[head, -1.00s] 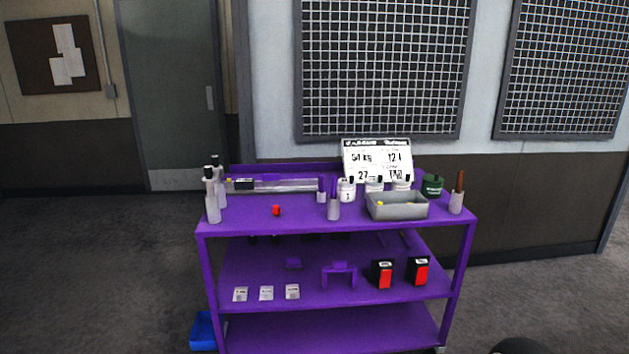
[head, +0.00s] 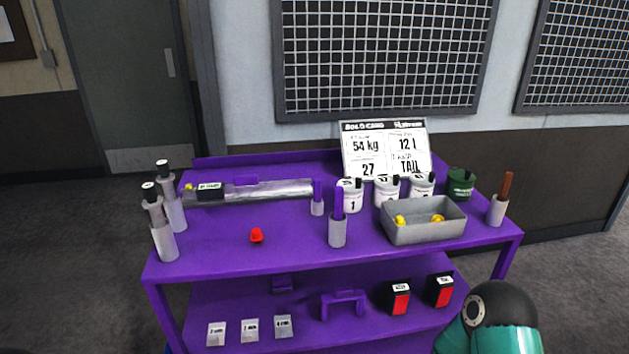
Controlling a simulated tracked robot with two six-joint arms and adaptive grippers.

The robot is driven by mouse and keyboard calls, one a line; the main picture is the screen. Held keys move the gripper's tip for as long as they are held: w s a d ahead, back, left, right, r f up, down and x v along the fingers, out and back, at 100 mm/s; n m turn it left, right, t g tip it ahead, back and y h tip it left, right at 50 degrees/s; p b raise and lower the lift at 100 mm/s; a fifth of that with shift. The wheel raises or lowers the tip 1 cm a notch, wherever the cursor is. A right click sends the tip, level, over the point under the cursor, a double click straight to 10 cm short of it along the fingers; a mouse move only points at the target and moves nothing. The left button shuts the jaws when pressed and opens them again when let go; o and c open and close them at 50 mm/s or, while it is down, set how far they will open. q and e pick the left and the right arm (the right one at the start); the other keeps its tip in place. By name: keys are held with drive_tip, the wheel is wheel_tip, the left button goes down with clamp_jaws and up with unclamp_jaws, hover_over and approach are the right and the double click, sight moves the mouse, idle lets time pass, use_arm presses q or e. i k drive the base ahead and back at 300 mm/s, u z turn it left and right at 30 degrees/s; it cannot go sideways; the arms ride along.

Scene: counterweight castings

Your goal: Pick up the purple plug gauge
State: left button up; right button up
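Two purple upright pieces with grey cylindrical parts stand on the purple cart's top (head: 285,255). The taller purple piece (head: 338,201) rises from a grey cylinder (head: 338,232) near the front middle. The shorter purple piece (head: 317,190) stands behind it, to the left, on a smaller grey cylinder (head: 317,208). Either could be the plug gauge; I cannot tell which. A teal and black part of my arm shows at the lower right, beside the cart. Neither gripper shows, and nothing touches the purple pieces.
A grey tray (head: 400,235) with yellow pieces sits right of the taller piece. White numbered pots (head: 350,195) and a sign (head: 385,149) stand behind. A long grey bar (head: 270,189), two grey-black cylinders (head: 164,240) and a red piece (head: 256,236) are left. The front middle-left is mostly clear.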

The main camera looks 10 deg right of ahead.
sight(317, 199)
drive_tip(key=u, duration=0.35)
drive_tip(key=i, duration=0.4)
drive_tip(key=z, duration=1.5)
drive_tip(key=i, duration=0.4)
drive_tip(key=u, duration=0.3)
drive_tip(key=k, duration=0.4)
drive_tip(key=z, duration=0.25)
